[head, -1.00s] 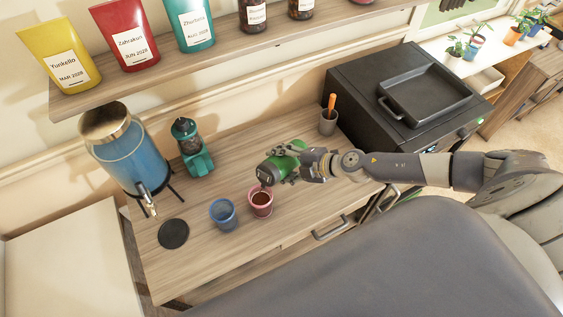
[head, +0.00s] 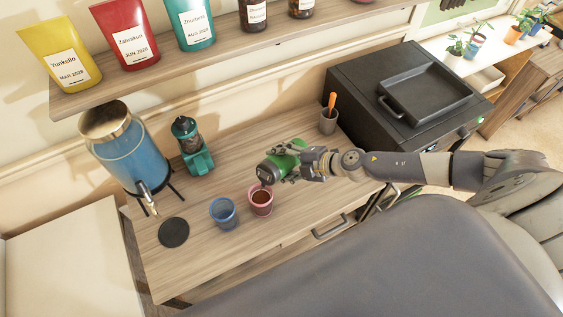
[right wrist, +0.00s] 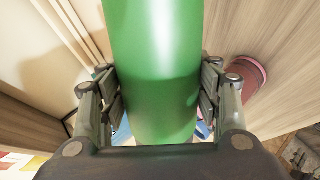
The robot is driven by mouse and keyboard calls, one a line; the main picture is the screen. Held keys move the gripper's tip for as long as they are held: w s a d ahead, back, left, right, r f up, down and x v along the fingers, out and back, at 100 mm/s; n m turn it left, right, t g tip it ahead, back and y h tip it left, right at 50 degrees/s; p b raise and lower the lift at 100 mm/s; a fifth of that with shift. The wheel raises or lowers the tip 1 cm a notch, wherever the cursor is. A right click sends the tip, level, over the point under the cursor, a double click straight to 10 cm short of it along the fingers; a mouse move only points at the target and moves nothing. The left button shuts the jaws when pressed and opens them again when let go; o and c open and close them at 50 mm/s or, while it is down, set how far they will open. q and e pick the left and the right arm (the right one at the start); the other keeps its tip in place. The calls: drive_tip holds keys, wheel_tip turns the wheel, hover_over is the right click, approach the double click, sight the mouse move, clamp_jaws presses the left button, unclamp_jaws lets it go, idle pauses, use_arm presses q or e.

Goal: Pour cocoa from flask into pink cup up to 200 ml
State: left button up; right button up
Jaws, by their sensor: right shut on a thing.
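The green flask (head: 281,163) is tilted, its dark mouth end low and to the left, close above the pink cup (head: 261,205). My right gripper (head: 305,162) is shut on the flask; in the right wrist view its fingers stand on both sides of the green flask body (right wrist: 152,70). The pink cup stands upright on the wooden counter and holds brown liquid. Its rim and side also show in the right wrist view (right wrist: 247,78). I see no clear stream between flask and cup, and no readable level mark. My left gripper is not in view.
A blue cup (head: 223,213) stands just left of the pink cup. A round black mat (head: 173,232), a blue dispenser (head: 131,155) and a teal grinder (head: 194,150) are further left. A grey pot (head: 328,124) and a black oven (head: 365,85) are right.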

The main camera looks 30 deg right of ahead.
drive_tip(key=shift+w+r, duration=0.1)
drive_tip(key=shift+r, duration=0.15)
idle(0.4)
drive_tip(key=shift+p, duration=0.45)
